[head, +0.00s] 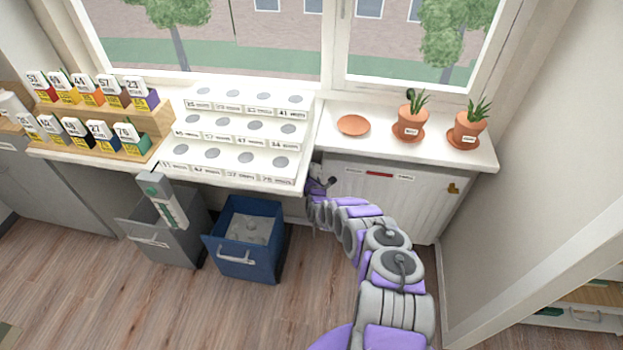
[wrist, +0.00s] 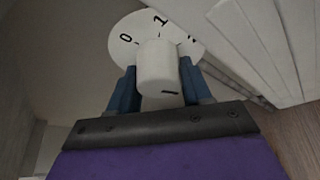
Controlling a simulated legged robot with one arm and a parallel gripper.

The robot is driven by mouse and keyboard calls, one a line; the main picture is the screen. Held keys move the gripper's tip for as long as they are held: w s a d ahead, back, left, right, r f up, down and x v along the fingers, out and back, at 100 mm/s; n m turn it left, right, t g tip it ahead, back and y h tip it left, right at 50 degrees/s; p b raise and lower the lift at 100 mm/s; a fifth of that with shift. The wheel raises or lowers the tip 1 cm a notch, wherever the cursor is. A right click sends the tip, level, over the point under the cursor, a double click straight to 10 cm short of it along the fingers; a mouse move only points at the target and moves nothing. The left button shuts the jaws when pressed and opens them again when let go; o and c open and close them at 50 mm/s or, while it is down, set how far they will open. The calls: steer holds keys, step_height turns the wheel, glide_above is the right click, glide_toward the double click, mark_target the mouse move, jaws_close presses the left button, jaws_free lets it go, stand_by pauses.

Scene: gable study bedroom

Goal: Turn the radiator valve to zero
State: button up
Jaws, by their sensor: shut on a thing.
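The radiator valve (wrist: 158,68) shows in the wrist view as a white cylindrical knob with a dark mark near its lower end. Behind it is a round white dial (wrist: 124,24) with the numbers 0 and 1 readable and further marks partly hidden by the knob. My gripper (wrist: 158,82) has its blue fingers on both sides of the knob and is shut on it. In the head view my gripper (head: 318,184) is at the left end of the white radiator (head: 385,195), under the windowsill. The valve is too small and covered to make out there.
Terracotta pots (head: 410,122) and an empty saucer (head: 353,125) stand on the sill (head: 375,143) above my arm. A stepped white rack (head: 235,165) overhangs left of my gripper. A blue bin (head: 246,240) and a grey bin (head: 165,235) stand below it. The floor in front is clear.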

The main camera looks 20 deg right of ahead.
steer(key=shift+s+a+f+n+g+h, duration=0.1)
steer(key=shift+s+f+n+g+h, duration=0.25)
steer(key=shift+f+n, duration=0.3)
steer(key=shift+f+g+p, duration=0.2)
steer(key=shift+g+p, duration=0.05)
steer(key=shift+p, duration=0.05)
steer(key=shift+w+r+n+h, duration=0.1)
steer(key=shift+r+n+h, duration=0.15)
steer(key=shift+n, duration=0.1)
steer(key=shift+d+r+n, duration=0.2)
steer(key=shift+d+n, duration=0.15)
steer(key=shift+n, duration=0.15)
steer(key=shift+r+g+h+b, duration=0.2)
steer(key=shift+g+h+b, duration=0.1)
steer(key=shift+w+d+r, duration=0.1)
steer(key=shift+r, duration=0.05)
steer(key=o, duration=0.8)
steer(key=shift+r, duration=0.15)
steer(key=shift+o, duration=1)
